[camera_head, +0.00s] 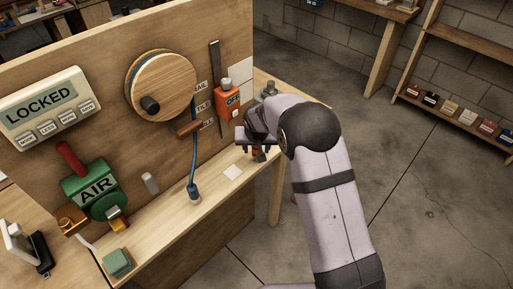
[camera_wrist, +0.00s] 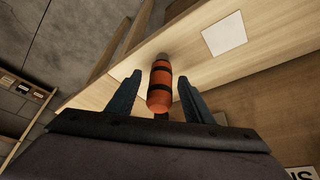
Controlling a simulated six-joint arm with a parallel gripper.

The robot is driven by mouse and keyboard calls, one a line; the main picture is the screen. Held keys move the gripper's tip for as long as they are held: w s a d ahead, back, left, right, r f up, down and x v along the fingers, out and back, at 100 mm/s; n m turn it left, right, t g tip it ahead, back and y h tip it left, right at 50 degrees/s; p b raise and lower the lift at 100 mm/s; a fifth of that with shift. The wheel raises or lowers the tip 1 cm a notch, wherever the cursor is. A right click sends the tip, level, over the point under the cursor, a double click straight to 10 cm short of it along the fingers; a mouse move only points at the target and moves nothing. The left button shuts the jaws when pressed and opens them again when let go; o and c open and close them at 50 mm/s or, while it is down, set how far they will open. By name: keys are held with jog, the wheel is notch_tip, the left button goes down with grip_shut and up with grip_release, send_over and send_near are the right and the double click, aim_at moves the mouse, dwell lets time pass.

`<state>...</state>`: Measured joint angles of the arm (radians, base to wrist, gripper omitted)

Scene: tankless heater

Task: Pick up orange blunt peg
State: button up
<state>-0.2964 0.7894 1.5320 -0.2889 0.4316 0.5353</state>
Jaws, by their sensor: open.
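The orange blunt peg (camera_wrist: 160,88) has dark bands and a grey far end. In the wrist view it is between the two dark fingers of my gripper (camera_wrist: 160,98), with a visible gap on either side. Its grey end is against or close to the light wood shelf. In the head view my gripper (camera_head: 258,147) is over the right end of the shelf, and a small orange part of the peg (camera_head: 257,152) shows below it. My gripper is open. The arm hides much of the peg in the head view.
A white square (camera_head: 232,172) lies on the wood shelf (camera_head: 215,190) left of my gripper. An orange OFF box (camera_head: 229,100) with a metal bar is on the upright board behind. A blue cable plug (camera_head: 193,193), a green AIR valve (camera_head: 95,188) and a green block (camera_head: 117,263) are further left.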

jog(key=shift+x, duration=1.1)
grip_shut()
jog(key=shift+r, duration=0.2)
notch_tip(320, 180, up, 18)
jog(key=b, duration=0.3)
